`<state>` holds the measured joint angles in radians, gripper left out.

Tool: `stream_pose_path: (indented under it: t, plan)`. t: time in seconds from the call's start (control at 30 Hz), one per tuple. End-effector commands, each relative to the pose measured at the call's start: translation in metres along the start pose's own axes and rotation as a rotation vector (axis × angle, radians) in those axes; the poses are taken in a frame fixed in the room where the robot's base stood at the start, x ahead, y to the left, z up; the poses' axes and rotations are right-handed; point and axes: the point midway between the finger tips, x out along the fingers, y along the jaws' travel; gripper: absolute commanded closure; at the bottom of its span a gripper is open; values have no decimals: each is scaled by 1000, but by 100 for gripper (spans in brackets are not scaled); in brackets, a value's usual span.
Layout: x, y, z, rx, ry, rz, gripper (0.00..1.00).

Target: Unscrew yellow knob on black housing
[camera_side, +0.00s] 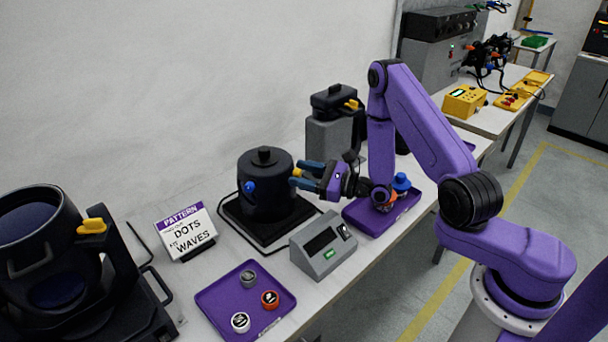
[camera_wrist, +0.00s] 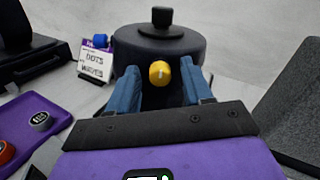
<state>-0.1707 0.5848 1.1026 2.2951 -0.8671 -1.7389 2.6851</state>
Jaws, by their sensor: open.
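The black housing (camera_side: 265,190) is a round body with a small cap on top, standing on a black base in the middle of the table. It also shows in the wrist view (camera_wrist: 160,45). The yellow knob (camera_wrist: 160,73) sits on the side of the housing, and its edge shows in the side view (camera_side: 297,173). My gripper (camera_wrist: 162,85) has blue fingers and is open. The knob appears between the two fingertips in the wrist view, with a gap on each side. In the side view my gripper (camera_side: 308,176) points at the housing from the right.
A blue knob (camera_side: 249,187) is on the housing's other side. A grey display box (camera_side: 324,246) stands in front. A purple tray (camera_side: 228,317) holds several round caps, and another purple tray (camera_side: 362,217) lies below my arm. A pattern sign (camera_side: 186,232) stands left.

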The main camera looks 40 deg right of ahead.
Motion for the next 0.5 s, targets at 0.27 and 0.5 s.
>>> stream_pose_path:
  t: [0.27, 0.5]
  plan:
    - [0, 0, 0, 0, 0, 0, 100]
    - [-1, 0, 0, -24, 1, 0, 100]
